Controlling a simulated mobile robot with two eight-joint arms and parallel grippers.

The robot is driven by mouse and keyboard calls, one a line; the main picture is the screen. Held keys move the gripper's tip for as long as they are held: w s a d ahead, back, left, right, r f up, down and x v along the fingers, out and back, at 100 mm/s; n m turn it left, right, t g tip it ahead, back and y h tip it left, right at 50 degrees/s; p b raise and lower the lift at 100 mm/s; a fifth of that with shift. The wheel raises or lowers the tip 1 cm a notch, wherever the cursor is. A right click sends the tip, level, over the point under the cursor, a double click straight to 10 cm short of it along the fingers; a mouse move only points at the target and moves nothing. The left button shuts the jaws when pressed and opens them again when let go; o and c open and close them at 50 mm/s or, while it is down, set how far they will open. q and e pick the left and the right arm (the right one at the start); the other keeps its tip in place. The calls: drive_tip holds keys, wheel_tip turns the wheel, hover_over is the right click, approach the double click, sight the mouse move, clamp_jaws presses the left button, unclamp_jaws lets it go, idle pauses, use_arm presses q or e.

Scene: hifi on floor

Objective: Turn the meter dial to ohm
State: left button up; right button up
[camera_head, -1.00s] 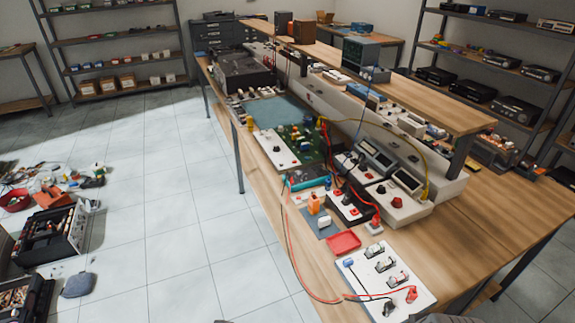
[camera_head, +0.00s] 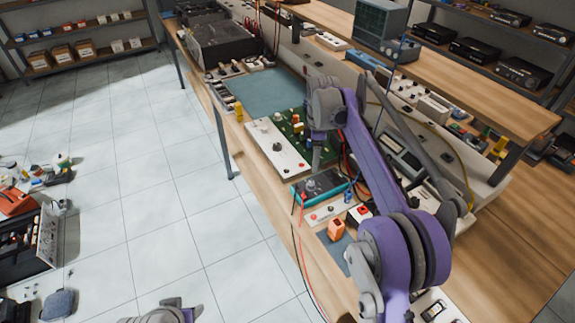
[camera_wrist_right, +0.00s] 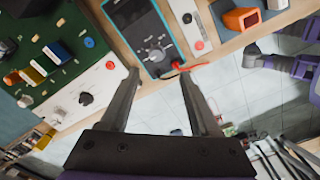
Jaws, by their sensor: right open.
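The meter (camera_head: 322,187), dark with a teal edge, lies face up on the wooden workbench. My right gripper (camera_head: 317,156) is above the bench by the meter, pointing down. In the wrist view its fingers (camera_wrist_right: 158,76) are spread and empty, with the dial just beyond the gap between the tips. My left gripper (camera_head: 165,313) shows partly at the bottom edge of the head view; its jaws are unclear.
A white panel with knobs (camera_head: 272,143) and a green circuit board (camera_head: 295,127) lie beside the meter. An orange block (camera_head: 336,229) and a white strip (camera_head: 326,212) sit close on the other side.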

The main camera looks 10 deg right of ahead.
sight(311, 183)
drive_tip(key=shift+n, duration=0.3)
drive_tip(key=f, duration=1.1)
drive_tip(key=shift+w+a+b, duration=0.25)
drive_tip(key=shift+w+b, duration=0.15)
clamp_jaws()
